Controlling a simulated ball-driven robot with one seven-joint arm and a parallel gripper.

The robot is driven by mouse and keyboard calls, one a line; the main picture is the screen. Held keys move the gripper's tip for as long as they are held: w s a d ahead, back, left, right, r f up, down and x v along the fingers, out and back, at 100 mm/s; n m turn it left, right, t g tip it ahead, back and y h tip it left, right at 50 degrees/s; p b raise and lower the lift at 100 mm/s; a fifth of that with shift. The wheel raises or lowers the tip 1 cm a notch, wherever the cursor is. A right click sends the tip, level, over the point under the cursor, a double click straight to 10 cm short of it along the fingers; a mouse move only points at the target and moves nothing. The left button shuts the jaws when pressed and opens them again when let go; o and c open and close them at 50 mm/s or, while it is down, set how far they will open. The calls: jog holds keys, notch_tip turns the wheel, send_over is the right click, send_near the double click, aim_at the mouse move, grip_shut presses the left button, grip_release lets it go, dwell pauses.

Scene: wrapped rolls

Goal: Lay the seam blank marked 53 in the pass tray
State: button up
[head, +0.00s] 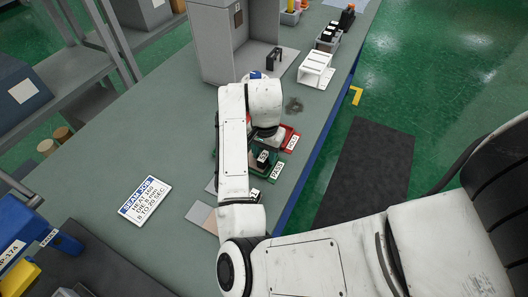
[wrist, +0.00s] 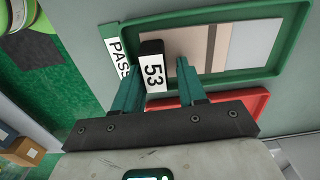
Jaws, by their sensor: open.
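The seam blank marked 53 (wrist: 190,42), a flat piece with tan and pale grey sections, lies within the rim of the green pass tray (wrist: 240,75) in the wrist view. Its black block, with the white 53 label (wrist: 153,72), stands at its left end. My gripper (wrist: 158,66) is open, with one teal finger on each side of the block. I cannot tell whether a finger touches it. In the head view my arm covers much of the tray (head: 252,173), and a black block (head: 263,157) shows in it. The PASS label (wrist: 117,52) is on the tray's left side.
A red tray (head: 291,141) sits beside the green one. Another tan and grey piece (head: 203,215) lies on the bench, partly behind my arm. A sign card (head: 145,199) lies to the left. A grey cabinet (head: 215,45) and white rack (head: 316,68) stand farther back.

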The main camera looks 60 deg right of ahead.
notch_tip(320, 180, up, 11)
jog(key=p, duration=0.1)
dwell(0.3)
jog(key=shift+f, duration=0.1)
dwell(0.4)
